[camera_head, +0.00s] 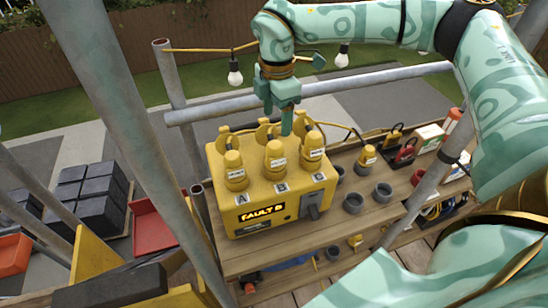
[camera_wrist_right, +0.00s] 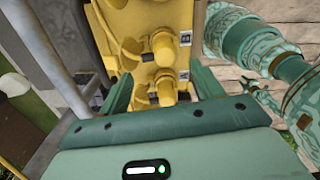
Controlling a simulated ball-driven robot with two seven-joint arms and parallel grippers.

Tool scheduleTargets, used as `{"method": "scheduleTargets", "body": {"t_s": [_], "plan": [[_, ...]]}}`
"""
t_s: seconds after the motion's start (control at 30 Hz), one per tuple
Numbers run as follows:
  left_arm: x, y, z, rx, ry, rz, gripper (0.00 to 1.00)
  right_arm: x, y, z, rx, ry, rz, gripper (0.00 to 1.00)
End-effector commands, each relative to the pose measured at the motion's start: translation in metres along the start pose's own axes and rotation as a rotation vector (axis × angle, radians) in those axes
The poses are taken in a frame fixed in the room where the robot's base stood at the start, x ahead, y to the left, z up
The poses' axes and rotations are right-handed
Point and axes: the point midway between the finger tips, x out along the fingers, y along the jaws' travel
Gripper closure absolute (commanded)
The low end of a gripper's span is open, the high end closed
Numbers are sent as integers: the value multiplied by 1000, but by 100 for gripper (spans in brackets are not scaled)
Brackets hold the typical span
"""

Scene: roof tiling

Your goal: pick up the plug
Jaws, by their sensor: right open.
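A yellow box (camera_head: 270,205) with a "FAULT B" display stands on the wooden bench. Three yellow plugs sit upright on its top: plug A (camera_head: 235,172), plug B (camera_head: 275,160) and plug C (camera_head: 313,150). A similar yellow plug (camera_head: 366,159) stands apart on the bench to the right. My right gripper (camera_head: 279,117) is open and empty, pointing down above the back of the box, close behind plug B. In the right wrist view, plugs (camera_wrist_right: 164,91) show between and beyond the right gripper's open fingers (camera_wrist_right: 160,90).
Several grey cups (camera_head: 353,203) stand on the bench (camera_head: 390,172) right of the box. Red and yellow items (camera_head: 402,148) and a white box (camera_head: 430,137) lie farther right. Scaffold poles (camera_head: 310,90) run behind and beside the bench. A cable with bulbs (camera_head: 235,75) hangs behind.

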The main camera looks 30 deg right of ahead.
Motion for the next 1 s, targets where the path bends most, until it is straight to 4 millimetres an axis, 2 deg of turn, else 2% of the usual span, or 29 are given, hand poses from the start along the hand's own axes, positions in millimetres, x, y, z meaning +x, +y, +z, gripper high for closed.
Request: {"method": "scheduleTargets", "body": {"t_s": [0.03, 0.1, 0.2, 0.47, 0.7, 0.97, 1.0], "plan": [[2, -1, -3, 0, 4, -1, 64, 14, -1, 0, -2, 0, -3, 34], [2, -2, -7, 0, 10, -3, 64, 30, -1, -1, -2, 0, -3, 34], [3, -2, -10, 0, 15, -3, 64, 48, 0, -1, -2, 1, -1, 34], [4, -2, -9, 0, 15, -3, 64, 71, -2, -3, -3, 1, -1, 34], [5, -2, -8, 0, 13, -3, 64, 108, -4, -8, -2, 1, -1, 34], [5, -2, -8, 0, 12, -2, 64, 113, -4, -8, -3, 1, 1, 34], [5, -2, -8, 0, 12, -2, 64, 113, -4, -8, -3, 1, 1, 37]]}}
